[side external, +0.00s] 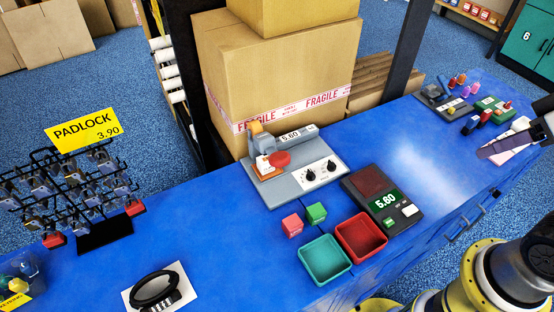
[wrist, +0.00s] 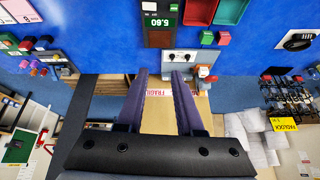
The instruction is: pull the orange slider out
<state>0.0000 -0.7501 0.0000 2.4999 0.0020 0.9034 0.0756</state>
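A grey machine (side external: 318,160) with two dials stands on the blue counter in front of the big carton. At its left end are an orange plate (side external: 267,175) low down, a white block, a red disc (side external: 280,159) and an orange-yellow block (side external: 256,128) on top. Which orange part is the slider I cannot tell for sure. In the wrist view, the machine (wrist: 181,57) shows beyond the fingertips, with its red and orange parts (wrist: 203,71) right of them. My gripper (wrist: 160,75) is open and empty; its purple fingers (side external: 500,147) show at the right edge of the side view, well away from the machine.
A dark scale (side external: 365,181) stands right of the machine. Red (side external: 384,246) and teal (side external: 326,278) trays and pink (side external: 292,226) and green (side external: 316,212) cubes lie in front. A padlock rack (side external: 75,190) is at left. Counter between scale and gripper is clear.

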